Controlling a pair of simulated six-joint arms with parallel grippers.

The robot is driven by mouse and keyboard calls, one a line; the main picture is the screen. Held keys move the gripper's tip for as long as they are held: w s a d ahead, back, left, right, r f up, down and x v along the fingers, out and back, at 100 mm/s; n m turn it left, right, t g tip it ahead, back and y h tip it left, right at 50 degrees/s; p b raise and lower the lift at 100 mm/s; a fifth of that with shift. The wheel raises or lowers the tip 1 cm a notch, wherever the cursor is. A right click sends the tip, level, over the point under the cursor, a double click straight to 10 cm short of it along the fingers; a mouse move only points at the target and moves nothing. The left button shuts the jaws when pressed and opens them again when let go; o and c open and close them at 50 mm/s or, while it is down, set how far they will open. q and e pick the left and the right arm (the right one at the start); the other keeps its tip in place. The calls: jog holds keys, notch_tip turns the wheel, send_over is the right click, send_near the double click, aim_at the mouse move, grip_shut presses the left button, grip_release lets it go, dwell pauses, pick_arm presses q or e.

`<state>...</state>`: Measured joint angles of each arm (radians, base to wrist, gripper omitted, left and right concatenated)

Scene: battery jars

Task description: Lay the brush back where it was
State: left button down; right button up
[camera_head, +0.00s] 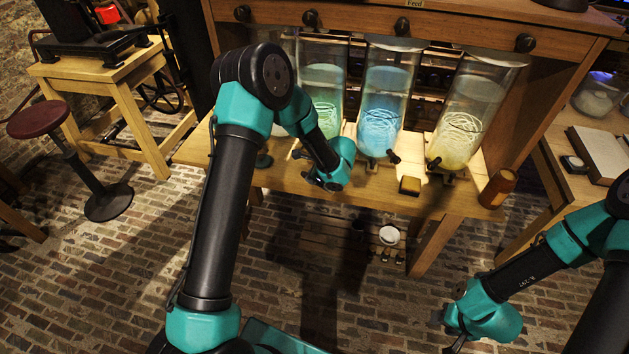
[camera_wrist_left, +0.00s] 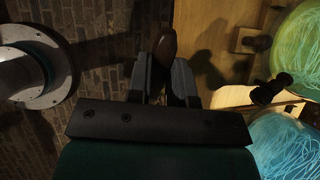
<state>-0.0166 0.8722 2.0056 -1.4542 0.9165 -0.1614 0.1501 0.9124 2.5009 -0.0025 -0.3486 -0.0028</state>
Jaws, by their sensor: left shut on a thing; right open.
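The brush shows in the left wrist view only as a dark brown rounded end (camera_wrist_left: 165,46) between my left fingertips. I take this to be the brush; the rest of it is hidden. My left gripper (camera_wrist_left: 165,72) is shut on it, above the front edge of the wooden bench (camera_head: 445,200). My right gripper (camera_head: 453,345) is open and empty at the lower right, over the brick floor, well away from the bench.
Green (camera_head: 325,105), blue (camera_head: 380,120) and yellow (camera_head: 459,135) glowing jars with taps stand along the bench's back. A small yellowish block (camera_head: 410,185) and an amber container (camera_head: 497,188) sit at its front right. A stool (camera_head: 40,119) stands left.

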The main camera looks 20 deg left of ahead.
pick_arm(q)
jog(key=w+d+r+h, duration=0.2)
jog(key=w+h, duration=0.1)
jog(key=w, duration=0.2)
jog(key=w+d+r+g+h, duration=0.1)
jog(key=w+d+h, duration=0.2)
jog(key=w, duration=0.2)
jog(key=shift+w+r+n, duration=0.2)
jog(key=shift+r+n, duration=0.15)
jog(key=shift+n, duration=0.05)
jog(key=shift+f, duration=0.1)
jog(key=shift+f, duration=5.2)
jog(key=c, duration=0.9)
grip_release()
jog(key=shift+c, duration=0.2)
